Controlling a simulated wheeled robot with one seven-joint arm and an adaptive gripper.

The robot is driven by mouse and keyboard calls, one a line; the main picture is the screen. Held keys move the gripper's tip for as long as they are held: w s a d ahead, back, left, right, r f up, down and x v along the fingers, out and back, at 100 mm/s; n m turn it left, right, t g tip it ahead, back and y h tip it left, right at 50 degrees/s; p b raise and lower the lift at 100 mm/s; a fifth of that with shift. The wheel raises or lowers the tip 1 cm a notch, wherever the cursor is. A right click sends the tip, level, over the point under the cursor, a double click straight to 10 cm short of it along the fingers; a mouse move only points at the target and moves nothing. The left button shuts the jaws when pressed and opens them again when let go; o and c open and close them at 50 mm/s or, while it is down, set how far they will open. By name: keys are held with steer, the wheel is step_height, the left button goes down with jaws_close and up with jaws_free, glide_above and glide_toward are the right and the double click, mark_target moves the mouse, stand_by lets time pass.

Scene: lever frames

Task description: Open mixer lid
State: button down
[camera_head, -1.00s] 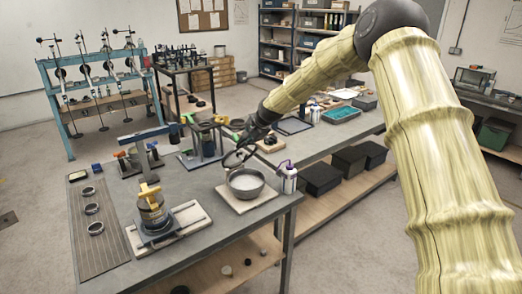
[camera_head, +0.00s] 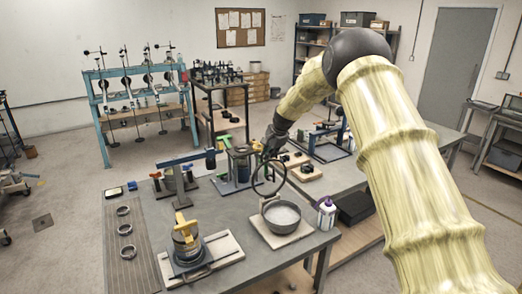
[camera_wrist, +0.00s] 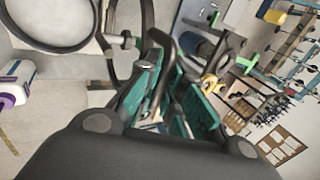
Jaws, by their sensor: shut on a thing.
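A dark open ring (camera_head: 253,177), which looks like the mixer lid, stands nearly upright at the back left of a grey bowl (camera_head: 282,227). The bowl holds pale contents and sits on a light board (camera_head: 257,228). My gripper (camera_head: 270,151) is at the top of the ring and shut on it; the exact grip is small in the head view. In the wrist view, the green-padded fingers (camera_wrist: 165,70) reach toward the dark ring, partly hidden by the gripper's own body. The bowl rim (camera_wrist: 88,38) shows at the upper left there.
A white bottle with a purple top (camera_head: 326,214) stands right of the bowl. A yellow-handled pot (camera_head: 186,240) stands on a board at the front left. Blue-armed stands (camera_head: 180,178) are behind it. A ribbed mat (camera_head: 128,265) with small rings lies at the left.

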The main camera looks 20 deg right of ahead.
steer(key=shift+w+d+g, duration=0.1)
steer(key=shift+w+g, duration=0.2)
steer(key=shift+w, duration=0.2)
steer(key=c, duration=1.5)
jaws_free()
steer(key=v, duration=1.1)
steer(key=shift+s+r, duration=0.2)
steer(key=shift+r, duration=0.2)
